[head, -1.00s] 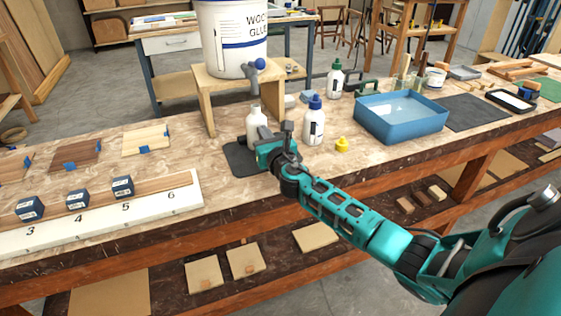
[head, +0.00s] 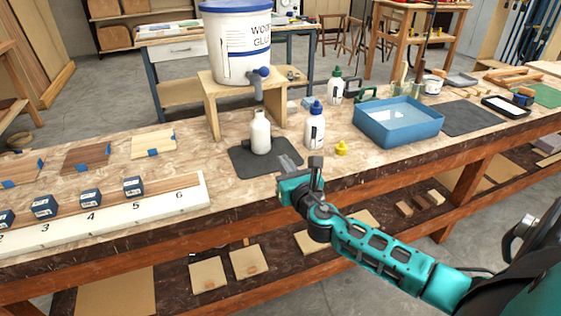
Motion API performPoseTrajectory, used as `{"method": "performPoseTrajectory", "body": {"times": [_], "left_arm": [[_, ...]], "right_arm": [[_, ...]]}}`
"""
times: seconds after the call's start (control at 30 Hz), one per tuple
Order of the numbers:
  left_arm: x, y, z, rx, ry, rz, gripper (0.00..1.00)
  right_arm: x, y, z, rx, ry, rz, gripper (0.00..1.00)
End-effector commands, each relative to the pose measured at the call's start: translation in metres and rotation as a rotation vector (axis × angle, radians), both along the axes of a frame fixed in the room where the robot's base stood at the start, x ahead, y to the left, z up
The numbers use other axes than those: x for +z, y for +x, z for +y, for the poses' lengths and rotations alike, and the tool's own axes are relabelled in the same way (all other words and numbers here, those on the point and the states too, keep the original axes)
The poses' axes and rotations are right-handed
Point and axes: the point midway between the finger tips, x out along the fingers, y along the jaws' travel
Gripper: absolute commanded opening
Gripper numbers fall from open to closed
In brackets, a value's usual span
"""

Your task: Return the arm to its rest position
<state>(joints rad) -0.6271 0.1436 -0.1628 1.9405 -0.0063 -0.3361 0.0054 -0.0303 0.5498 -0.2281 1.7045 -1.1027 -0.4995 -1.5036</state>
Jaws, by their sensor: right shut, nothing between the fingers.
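My right arm comes in from the lower right of the head view. Its gripper (head: 300,177) is shut and empty, over the front edge of the workbench (head: 245,200). A white bottle without a cap (head: 260,134) stands upright on a dark mat (head: 243,162), behind and to the left of the gripper and apart from it. My left gripper is not in view.
A wood glue bucket (head: 237,45) with a tap sits on a wooden stand (head: 213,108). A blue-capped bottle (head: 314,128), a yellow cap (head: 341,148) and a blue tray (head: 398,128) stand to the right. A numbered white board (head: 150,211) lies at left.

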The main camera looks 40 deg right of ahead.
Motion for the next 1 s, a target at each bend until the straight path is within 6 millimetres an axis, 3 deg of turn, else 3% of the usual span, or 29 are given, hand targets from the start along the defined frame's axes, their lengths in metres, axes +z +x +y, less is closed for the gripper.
{"method": "performPoseTrajectory", "body": {"times": [0.23,0.37,0.47,0.6,0.7,0.9,1.0], "left_arm": [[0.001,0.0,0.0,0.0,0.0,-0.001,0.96],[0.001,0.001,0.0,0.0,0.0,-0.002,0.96],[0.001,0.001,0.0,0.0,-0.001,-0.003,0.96],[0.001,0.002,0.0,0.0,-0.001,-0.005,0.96],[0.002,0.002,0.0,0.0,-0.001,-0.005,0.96],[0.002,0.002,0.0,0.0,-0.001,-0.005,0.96],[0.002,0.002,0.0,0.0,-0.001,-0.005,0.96]], "right_arm": [[0.0,-0.004,0.001,0.0,0.004,0.0,0.0],[-0.018,-0.013,0.01,0.007,0.144,0.019,0.0],[-0.051,-0.033,0.029,0.001,0.458,0.055,0.0],[-0.107,-0.081,0.071,-0.085,1.114,0.112,0.0],[-0.137,-0.119,0.103,-0.215,1.599,0.13,0.0],[-0.167,-0.184,0.155,-0.571,2.408,0.075,0.0],[-0.171,-0.203,0.17,-0.727,2.661,0.021,0.0]]}}
